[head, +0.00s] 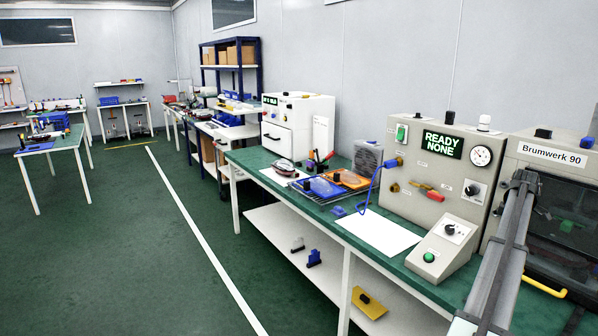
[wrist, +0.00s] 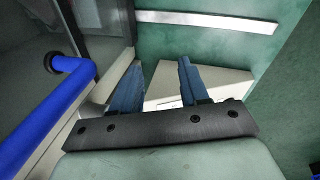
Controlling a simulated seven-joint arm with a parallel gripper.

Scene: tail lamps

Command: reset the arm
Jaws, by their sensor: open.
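My gripper (wrist: 160,72) shows in the wrist view, its two blue fingers apart with nothing between them. Beyond the fingers is a pale box-like shape (wrist: 225,84) over a green surface; the gap to it is hard to judge. In the head view my grey arm reaches in at the lower right, in front of the Brumwerk 90 machine (head: 552,155). The gripper itself cannot be made out in the head view.
A thick blue bar (wrist: 50,110) runs close on the left in the wrist view, beside a dark panel. In the head view, a grey control panel (head: 415,150) reads READY NONE. A white sheet (head: 380,232) and blue and orange trays (head: 345,179) lie on the green bench.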

